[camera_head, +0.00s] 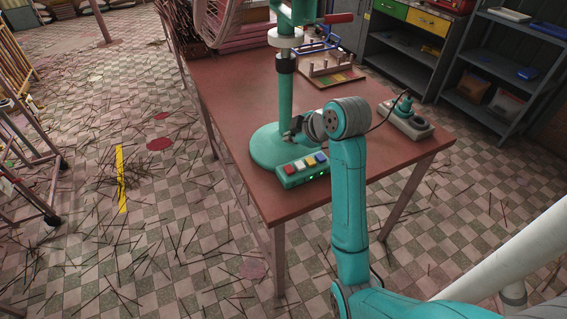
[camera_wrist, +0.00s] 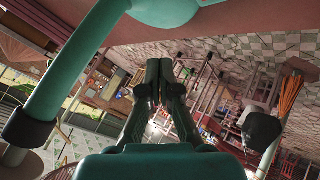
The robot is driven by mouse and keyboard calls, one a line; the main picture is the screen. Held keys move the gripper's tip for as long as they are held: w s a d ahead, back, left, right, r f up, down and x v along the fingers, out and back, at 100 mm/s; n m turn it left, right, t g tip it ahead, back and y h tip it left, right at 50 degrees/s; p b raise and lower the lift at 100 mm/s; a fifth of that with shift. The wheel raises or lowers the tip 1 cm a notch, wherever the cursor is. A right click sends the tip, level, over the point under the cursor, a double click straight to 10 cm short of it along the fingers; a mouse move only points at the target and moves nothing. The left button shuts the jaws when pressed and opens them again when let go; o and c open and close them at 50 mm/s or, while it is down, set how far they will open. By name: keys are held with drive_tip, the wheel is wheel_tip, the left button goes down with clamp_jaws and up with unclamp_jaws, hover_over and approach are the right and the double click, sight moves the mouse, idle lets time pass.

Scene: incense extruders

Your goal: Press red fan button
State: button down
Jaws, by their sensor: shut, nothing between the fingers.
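A green button box (camera_head: 303,178) sits near the front edge of the red-topped table (camera_head: 236,110). It carries a row of buttons, with the red button (camera_head: 289,169) at the left end, then white, yellow and blue. My gripper (camera_head: 291,136) is behind and above the box, beside the green stand's base, apart from the buttons. The arm hides part of it. In the wrist view the fingers (camera_wrist: 159,78) are shut with nothing between them. I cannot make out the button box in that view.
The green extruder stand (camera_head: 285,105) rises just behind the box. A pink fan (camera_head: 216,22) is at the table's far left. A grey device (camera_head: 405,122) with a cable sits at the right. A tray with pegs (camera_head: 335,75) lies behind.

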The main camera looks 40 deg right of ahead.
sight(290, 170)
drive_tip(key=shift+f, duration=5.3)
drive_tip(key=shift+r, duration=3.4)
